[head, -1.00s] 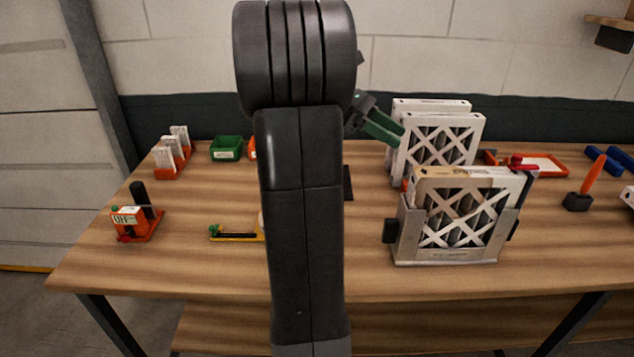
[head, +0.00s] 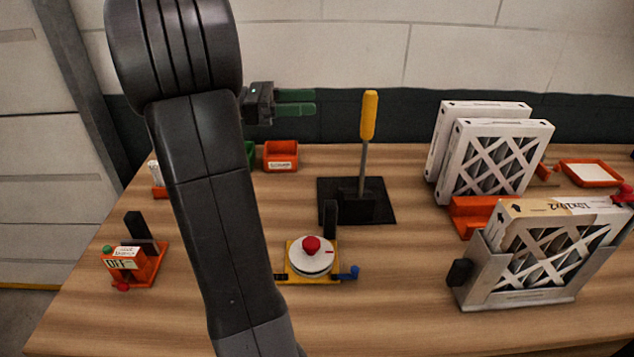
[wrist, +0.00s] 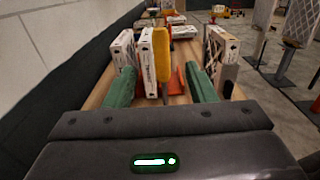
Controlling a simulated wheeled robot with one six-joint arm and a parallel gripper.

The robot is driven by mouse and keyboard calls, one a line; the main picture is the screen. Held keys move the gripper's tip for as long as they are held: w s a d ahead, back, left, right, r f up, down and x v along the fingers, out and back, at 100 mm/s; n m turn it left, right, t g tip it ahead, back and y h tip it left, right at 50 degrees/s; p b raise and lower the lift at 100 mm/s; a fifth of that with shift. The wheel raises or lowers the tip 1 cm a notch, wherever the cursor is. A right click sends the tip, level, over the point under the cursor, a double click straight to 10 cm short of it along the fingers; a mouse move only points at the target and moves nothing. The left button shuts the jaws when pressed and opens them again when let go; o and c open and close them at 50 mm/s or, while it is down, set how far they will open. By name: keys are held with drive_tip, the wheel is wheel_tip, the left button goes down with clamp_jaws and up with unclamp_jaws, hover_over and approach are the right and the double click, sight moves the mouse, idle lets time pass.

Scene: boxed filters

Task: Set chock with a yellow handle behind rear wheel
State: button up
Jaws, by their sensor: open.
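The chock with the yellow handle (head: 369,116) stands upright on a black mat (head: 385,213) in the head view. Its dark block (head: 362,204) is at the foot of a thin grey rod. My gripper (head: 315,102) is open and empty, with green fingers pointing right at about the handle's height, left of it and apart from it. In the wrist view, the yellow handle (wrist: 162,52) shows ahead, between the two open fingers (wrist: 160,72). I cannot make out a rear wheel in either view.
A yellow-based device with a red knob (head: 311,244) sits in front of the mat. Boxed filters (head: 495,160) stand at the right, one in a grey holder (head: 520,290). An orange bin (head: 281,156) is at the back. A small orange device (head: 127,262) is at the left.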

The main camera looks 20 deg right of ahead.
approach(370, 101)
drive_tip(key=w+x, duration=0.1)
drive_tip(key=x, duration=0.3)
drive_tip(key=shift+w+f+p+x, duration=0.15)
drive_tip(key=shift+p+x, duration=0.2)
drive_tip(key=shift+x, duration=0.75)
drive_tip(key=shift+f+p+x, duration=0.15)
drive_tip(key=shift+p+x, duration=0.2)
drive_tip(key=shift+x, duration=0.8)
drive_tip(key=shift+w+f+p+x, duration=0.15)
drive_tip(key=shift+p+x, duration=0.2)
drive_tip(key=shift+x, duration=0.75)
clamp_jaws()
drive_tip(key=shift+r, duration=0.1)
